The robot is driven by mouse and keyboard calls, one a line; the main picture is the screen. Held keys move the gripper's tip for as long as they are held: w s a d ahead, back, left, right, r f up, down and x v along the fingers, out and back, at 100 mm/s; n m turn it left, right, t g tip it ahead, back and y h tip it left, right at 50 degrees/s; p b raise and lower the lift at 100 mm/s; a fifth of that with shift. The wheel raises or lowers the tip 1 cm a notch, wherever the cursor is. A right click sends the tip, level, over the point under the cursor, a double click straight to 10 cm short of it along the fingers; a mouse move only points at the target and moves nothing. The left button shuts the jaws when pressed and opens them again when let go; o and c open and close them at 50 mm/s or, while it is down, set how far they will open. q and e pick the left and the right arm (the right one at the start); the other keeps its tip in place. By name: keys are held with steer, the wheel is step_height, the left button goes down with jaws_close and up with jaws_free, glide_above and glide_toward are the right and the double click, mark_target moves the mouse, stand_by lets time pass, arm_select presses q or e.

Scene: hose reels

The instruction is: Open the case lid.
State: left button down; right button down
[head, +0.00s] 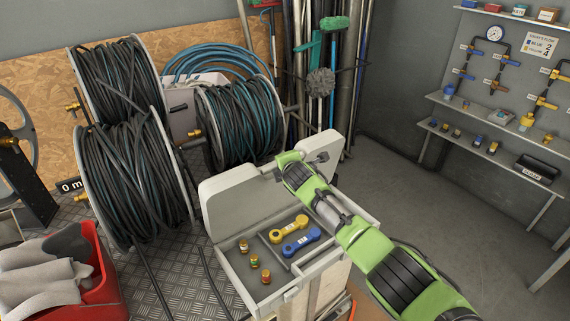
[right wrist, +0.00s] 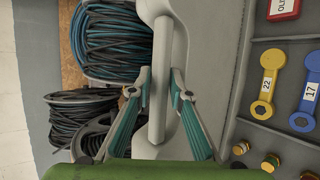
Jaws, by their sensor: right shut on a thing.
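The grey case (head: 233,270) stands open at the lower middle of the head view. Its lid (head: 235,198) is raised, roughly upright at the back of the case. My right gripper (right wrist: 161,80) is shut on the lid's pale grey handle bar (right wrist: 157,125), one finger on each side. In the head view my right arm reaches in from the lower right and its gripper (head: 296,168) covers the handle and the middle of the lid. A yellow wrench (head: 289,229), a blue wrench (head: 302,242) and several small brass fittings (head: 253,261) lie inside the case. My left gripper is not in view.
Hose reels (head: 130,170) stand behind and left of the case, one (head: 245,125) close behind the lid. A red bin (head: 95,275) with pale cloths is at the lower left. Shelves (head: 490,150) with fittings line the right wall. The floor (head: 420,210) between is clear.

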steer(key=shift+s+f, duration=0.1)
steer(key=shift+f, duration=0.2)
steer(key=c, duration=2)
jaws_free()
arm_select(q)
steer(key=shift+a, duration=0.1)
arm_select(e)
steer(key=shift+r, duration=0.1)
steer(key=shift+v, duration=5.95)
